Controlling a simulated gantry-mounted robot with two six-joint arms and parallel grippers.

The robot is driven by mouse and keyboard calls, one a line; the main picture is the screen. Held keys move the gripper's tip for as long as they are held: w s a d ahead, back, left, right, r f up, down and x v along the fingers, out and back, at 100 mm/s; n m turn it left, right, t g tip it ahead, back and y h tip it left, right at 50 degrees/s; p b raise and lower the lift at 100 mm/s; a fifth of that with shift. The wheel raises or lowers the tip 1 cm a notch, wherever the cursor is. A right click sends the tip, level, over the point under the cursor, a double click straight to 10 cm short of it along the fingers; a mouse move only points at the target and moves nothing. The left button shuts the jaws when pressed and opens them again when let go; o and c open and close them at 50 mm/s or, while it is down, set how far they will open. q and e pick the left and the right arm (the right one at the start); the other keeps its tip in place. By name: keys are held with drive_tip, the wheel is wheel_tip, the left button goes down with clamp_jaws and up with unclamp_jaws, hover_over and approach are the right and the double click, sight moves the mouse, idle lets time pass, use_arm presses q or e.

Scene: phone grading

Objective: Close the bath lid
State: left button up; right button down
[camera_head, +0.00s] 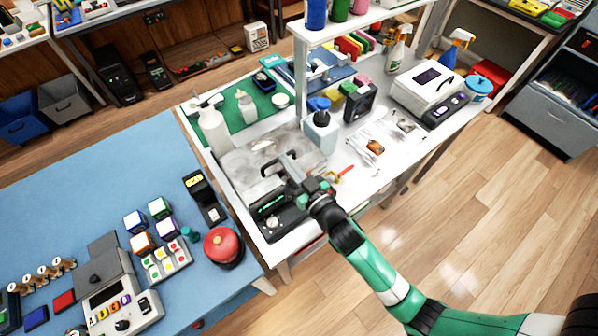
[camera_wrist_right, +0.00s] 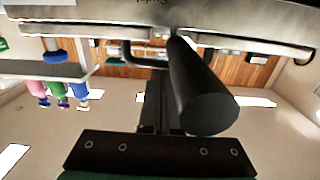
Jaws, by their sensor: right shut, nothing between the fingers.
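The bath (camera_head: 270,204) stands on the white bench, with a dark front panel and a lit green display. Its grey metal lid (camera_head: 245,163) lies behind the panel as a broad plate; I cannot tell whether it is fully down. My right gripper (camera_head: 301,184) is shut and empty at the front right of the lid, close to its dark handle (camera_head: 283,160). In the right wrist view, which is upside down, a thick black bar (camera_wrist_right: 205,95) runs beside the gripper fingers (camera_wrist_right: 153,100). A metal edge crosses the top. Contact cannot be told. My left gripper is not in view.
A silver mat (camera_head: 385,137) lies farther right. A red round button (camera_head: 223,246) sits on the blue table at left. The floor at right is clear.

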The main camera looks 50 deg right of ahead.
drive_tip(key=s+a, duration=0.2)
drive_tip(key=s, duration=0.8)
